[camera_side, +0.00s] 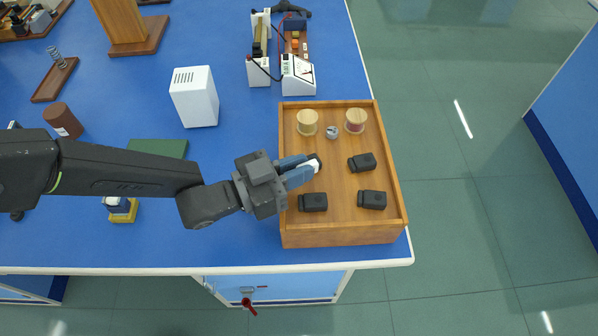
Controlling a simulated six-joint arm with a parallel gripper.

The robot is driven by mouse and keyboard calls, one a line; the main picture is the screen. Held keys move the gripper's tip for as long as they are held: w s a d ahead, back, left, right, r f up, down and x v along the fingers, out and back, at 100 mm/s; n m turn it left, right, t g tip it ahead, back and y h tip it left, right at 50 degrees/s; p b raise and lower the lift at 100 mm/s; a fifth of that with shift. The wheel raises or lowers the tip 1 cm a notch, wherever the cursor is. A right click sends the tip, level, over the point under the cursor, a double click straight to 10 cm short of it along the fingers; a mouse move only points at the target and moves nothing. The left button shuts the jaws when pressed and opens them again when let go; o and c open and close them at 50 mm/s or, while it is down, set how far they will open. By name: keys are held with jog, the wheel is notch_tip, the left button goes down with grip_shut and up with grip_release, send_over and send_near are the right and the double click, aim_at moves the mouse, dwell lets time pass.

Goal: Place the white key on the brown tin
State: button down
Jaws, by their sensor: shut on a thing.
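My gripper (304,169) is over the left part of a wooden tray, with its blue-grey fingers pointing right. It is shut on a small white thing (315,166) at its fingertips, which looks like the white key; the fingers hide part of it. A dark piece shows right beside the white thing, and I cannot tell whether it belongs to it. I cannot tell whether the white thing touches the tray floor. The brown tin (62,120) appears to be the brown cylinder with a pale label at the left of the blue bench, well away from my gripper.
The wooden tray (391,170) holds several black blocks (372,200), two spools (307,122) and a small grey round piece (332,132). A white box (195,97) stands between tray and tin. A green pad (158,148) lies behind my arm. Instruments (298,72) stand behind the tray.

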notch_tip(320, 180, up, 2)
jog(key=shift+r, duration=0.1)
jog(key=w+a+r, duration=0.4)
jog(key=a+r, duration=0.2)
jog(key=a, duration=0.4)
jog(key=w+a+r+n+t+y, duration=0.2)
jog(key=w+a+n+t+y, duration=0.45)
jog(key=w+a, duration=0.6)
jog(key=n+t+y, duration=0.3)
jog(key=n+y, duration=0.9)
jog(key=y, duration=0.5)
send_over(54, 115)
notch_tip(54, 115, down, 8)
jog(key=shift+a+r, duration=0.1)
jog(key=shift+f, duration=2.1)
jog(key=shift+f+m, duration=0.1)
jog(key=shift+m, duration=0.15)
